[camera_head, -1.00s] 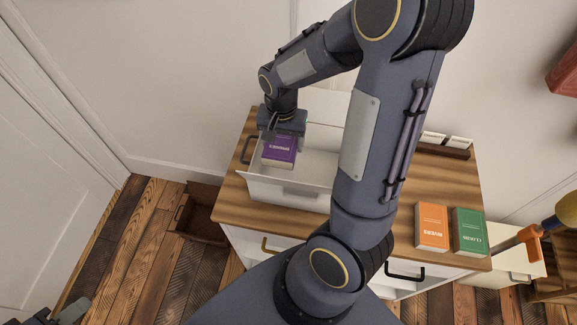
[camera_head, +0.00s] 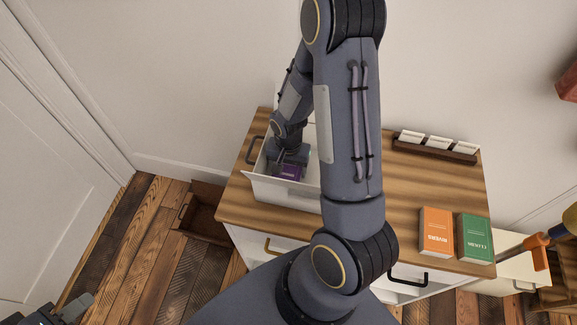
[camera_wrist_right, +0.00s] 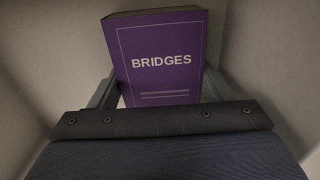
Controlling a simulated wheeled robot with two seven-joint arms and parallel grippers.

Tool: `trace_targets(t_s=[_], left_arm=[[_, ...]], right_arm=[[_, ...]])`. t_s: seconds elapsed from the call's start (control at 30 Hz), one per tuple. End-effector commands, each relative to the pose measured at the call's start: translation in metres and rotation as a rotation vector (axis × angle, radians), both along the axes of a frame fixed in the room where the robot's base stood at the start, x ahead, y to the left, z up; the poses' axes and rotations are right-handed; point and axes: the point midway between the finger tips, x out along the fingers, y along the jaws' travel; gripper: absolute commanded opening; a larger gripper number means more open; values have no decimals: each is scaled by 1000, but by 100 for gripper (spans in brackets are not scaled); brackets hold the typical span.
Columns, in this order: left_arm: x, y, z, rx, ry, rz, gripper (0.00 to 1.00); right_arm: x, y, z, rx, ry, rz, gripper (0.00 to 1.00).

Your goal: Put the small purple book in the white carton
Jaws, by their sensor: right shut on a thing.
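The small purple book (camera_head: 288,172), labelled BRIDGES, is inside the white carton (camera_head: 284,193) on the left of the wooden-topped cabinet. My right gripper (camera_head: 290,161) reaches down into the carton and is shut on the book. In the right wrist view the purple book (camera_wrist_right: 160,60) stands between the two fingers, with pale carton walls around it. Whether the book touches the carton floor is hidden. My left gripper (camera_head: 66,309) is at the bottom left corner, partly cut off, far from the carton.
An orange book (camera_head: 436,232) and a green book (camera_head: 475,238) lie on the right of the cabinet top (camera_head: 400,190). A dark rack with white cards (camera_head: 437,147) is at the back. A brown box (camera_head: 204,217) is on the floor at left.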

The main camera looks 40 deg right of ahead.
Motion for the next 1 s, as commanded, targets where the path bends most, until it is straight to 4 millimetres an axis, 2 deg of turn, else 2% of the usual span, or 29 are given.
trace_targets(t_s=[0.17, 0.2, 0.33, 0.6, 0.73, 0.87, 1.0], left_arm=[[0, 0, -5, 0, 0, 0, 36], [0, 0, -3, 0, 0, 0, 36], [0, 0, -3, 0, 0, 0, 36], [0, 0, -2, 0, 0, 0, 36], [0, 0, 1, 0, 0, 0, 36], [0, 0, 0, 0, 0, 0, 36], [0, 0, 0, 0, 0, 0, 36]], right_arm=[[0, 0, -5, 0, 0, 0, 45], [0, 0, -3, 0, 0, 0, 78], [0, 0, -3, 0, 0, 0, 94], [0, 0, -2, 0, 0, 0, 94], [1, 0, 6, -1, -3, 0, 94], [1, 0, 28, -1, -7, 1, 94], [2, 0, 60, 0, -8, 1, 94]])
